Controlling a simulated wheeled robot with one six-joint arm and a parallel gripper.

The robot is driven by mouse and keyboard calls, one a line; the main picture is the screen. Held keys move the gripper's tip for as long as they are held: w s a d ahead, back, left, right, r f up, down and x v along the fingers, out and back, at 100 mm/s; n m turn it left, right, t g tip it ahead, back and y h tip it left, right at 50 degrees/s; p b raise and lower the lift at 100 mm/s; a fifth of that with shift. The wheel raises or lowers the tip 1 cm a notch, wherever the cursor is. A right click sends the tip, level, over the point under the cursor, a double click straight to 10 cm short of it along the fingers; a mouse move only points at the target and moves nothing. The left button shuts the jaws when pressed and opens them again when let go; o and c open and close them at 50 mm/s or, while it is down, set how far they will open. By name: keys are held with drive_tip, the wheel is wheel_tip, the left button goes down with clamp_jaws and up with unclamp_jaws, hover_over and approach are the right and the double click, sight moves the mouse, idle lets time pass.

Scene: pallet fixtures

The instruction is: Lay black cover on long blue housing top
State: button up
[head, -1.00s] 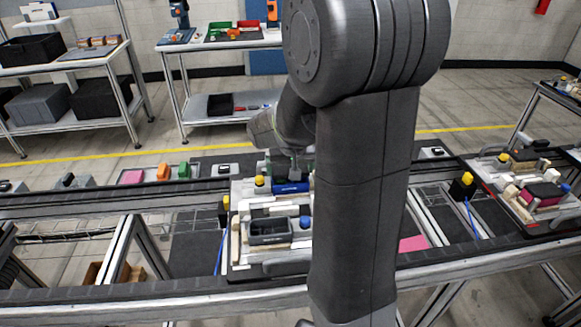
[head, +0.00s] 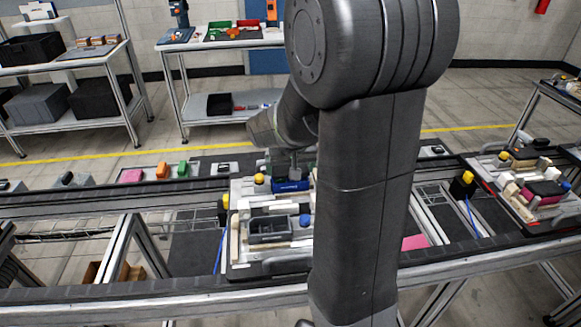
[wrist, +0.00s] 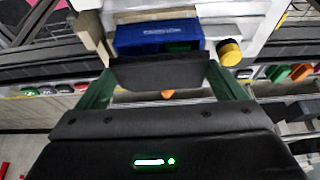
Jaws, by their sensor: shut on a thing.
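My gripper (wrist: 162,76) is shut on the black cover (wrist: 160,70), a flat dark piece held between its two green fingers in the wrist view. The long blue housing (wrist: 158,36) lies just beyond the cover in that view, on the pale pallet fixture. Part of its inside shows dark and green. In the head view the blue housing (head: 290,186) sits at the back of the pallet, with my gripper (head: 292,166) close above it. The cover cannot be made out clearly there. It looks apart from the housing.
The pallet (head: 238,262) stands on the conveyor and also carries a grey box (head: 270,230), pale blocks and a yellow knob (wrist: 230,52) right beside the housing. Another loaded pallet (head: 530,208) stands at the right. My arm hides the pallet's right side.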

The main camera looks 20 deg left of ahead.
drive_tip(key=shift+f+b, duration=0.75)
idle(0.6)
drive_tip(key=o, duration=0.7)
drive_tip(key=shift+r, duration=0.1)
drive_tip(key=v, duration=1.3)
drive_tip(key=shift+s+r, duration=0.2)
drive_tip(key=shift+r, duration=0.1)
drive_tip(key=shift+f, duration=0.1)
drive_tip(key=x, duration=1.3)
drive_tip(key=shift+w+f, duration=0.2)
drive_tip(key=shift+f, duration=0.15)
drive_tip(key=shift+r, duration=0.2)
